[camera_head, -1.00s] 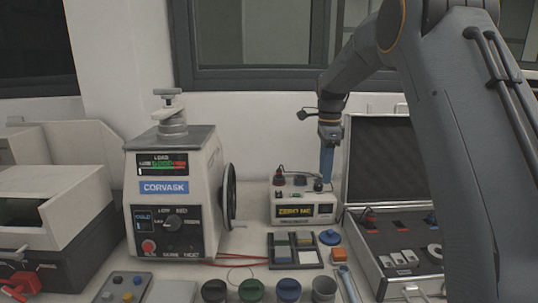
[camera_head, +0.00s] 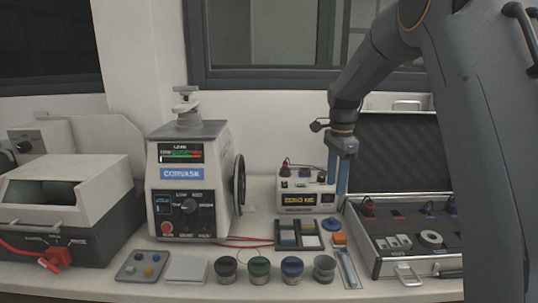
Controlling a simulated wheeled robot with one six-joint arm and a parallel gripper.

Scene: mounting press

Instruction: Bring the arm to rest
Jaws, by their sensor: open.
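My arm comes down from the upper right in the head view and bends over the bench. My gripper (camera_head: 337,172) points straight down with its blue fingers parted and nothing seen between them. It is at the right end of the small white meter box (camera_head: 297,188) with the yellow "ZERO ME" display, and it overlaps that box in the picture. Whether the fingers touch the box cannot be told. The mounting press (camera_head: 188,180), labelled Corvask, stands left of centre with a handwheel on its right side.
An open grey case (camera_head: 411,264) with tools stands at the right, its lid raised behind my arm. A tray of coloured blocks (camera_head: 299,236) lies before the meter. A white machine (camera_head: 66,204) is at left.

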